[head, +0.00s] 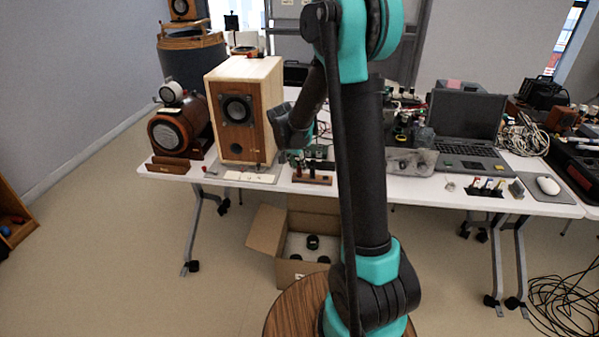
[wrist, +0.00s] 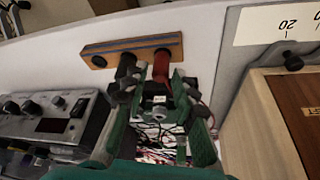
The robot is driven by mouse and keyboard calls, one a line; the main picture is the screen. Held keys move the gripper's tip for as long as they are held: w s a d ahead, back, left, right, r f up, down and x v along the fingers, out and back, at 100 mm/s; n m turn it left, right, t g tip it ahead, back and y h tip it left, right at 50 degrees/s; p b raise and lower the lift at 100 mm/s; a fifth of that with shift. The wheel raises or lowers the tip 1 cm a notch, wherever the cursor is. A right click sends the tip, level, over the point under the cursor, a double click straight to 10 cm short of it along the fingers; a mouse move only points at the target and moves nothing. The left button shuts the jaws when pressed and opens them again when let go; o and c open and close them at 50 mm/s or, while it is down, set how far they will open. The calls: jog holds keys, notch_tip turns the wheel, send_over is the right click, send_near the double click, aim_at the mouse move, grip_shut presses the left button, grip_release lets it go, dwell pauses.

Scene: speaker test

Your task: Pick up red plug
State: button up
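The red plug (wrist: 161,66) stands at the near edge of a narrow wooden block with a blue stripe, in the upper middle of the wrist view. A black plug (wrist: 127,65) is just to its left. My gripper (wrist: 158,90) is open, with its two green-and-dark fingers spread on either side of the red plug's line. The plug lies between the fingertips in the picture; I cannot tell whether either finger touches it. In the head view my gripper (head: 308,155) is low over the table by the wooden block, and the plug is too small to make out.
The wooden block (wrist: 97,49) lies on the white table (wrist: 50,45). A pale wooden speaker (wrist: 262,130) stands close on the right in the wrist view, and a device with knobs (wrist: 50,118) on the left. In the head view a laptop (head: 466,125) stands farther right.

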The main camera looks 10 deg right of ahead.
jog(key=shift+x, duration=1.25)
jog(key=shift+c, duration=0.2)
grip_shut()
notch_tip(320, 180, up, 20)
jog(key=shift+r, duration=0.15)
notch_tip(320, 180, up, 21)
dwell(0.9)
